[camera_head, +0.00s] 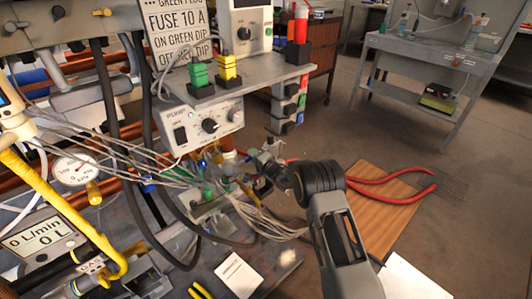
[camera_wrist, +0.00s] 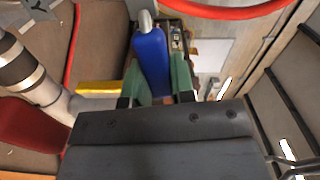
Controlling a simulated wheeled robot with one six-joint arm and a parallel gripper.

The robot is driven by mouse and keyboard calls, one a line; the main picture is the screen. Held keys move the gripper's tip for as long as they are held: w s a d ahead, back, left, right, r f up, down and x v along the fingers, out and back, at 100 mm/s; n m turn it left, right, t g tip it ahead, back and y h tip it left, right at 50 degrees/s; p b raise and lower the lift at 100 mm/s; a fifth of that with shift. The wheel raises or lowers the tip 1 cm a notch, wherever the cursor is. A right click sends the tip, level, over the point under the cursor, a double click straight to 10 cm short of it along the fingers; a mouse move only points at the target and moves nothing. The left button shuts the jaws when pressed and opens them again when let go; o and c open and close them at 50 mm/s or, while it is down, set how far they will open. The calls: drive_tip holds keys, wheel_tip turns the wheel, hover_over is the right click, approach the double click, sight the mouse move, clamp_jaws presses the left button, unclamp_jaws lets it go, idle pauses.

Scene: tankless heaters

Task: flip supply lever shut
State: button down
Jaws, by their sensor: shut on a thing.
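In the wrist view, my gripper (camera_wrist: 156,84) has a green finger pad on each side of a blue lever handle (camera_wrist: 151,58) and is shut on it. The handle has a rounded grey metal end (camera_wrist: 145,22) at the top of the picture. No label shows on it, so I cannot read whether it is the supply lever. In the head view, my gripper (camera_head: 262,181) is low among the cables beside the bench, and the blue handle there is hidden or too small to make out.
A yellow handle (camera_wrist: 98,87) and a silver pipe (camera_wrist: 20,62) lie left of my gripper in the wrist view. White cables (camera_head: 110,150), a pressure gauge (camera_head: 74,169) and a control box (camera_head: 203,123) crowd the left.

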drive_tip(key=shift+s+f, duration=0.1)
drive_tip(key=shift+f, duration=0.15)
drive_tip(key=c, duration=1)
unclamp_jaws()
drive_tip(key=shift+r, duration=0.1)
drive_tip(key=shift+o, duration=0.2)
drive_tip(key=p+v, duration=0.3)
drive_tip(key=v, duration=1)
drive_tip(key=shift+s+d, duration=0.2)
drive_tip(key=shift+d, duration=0.05)
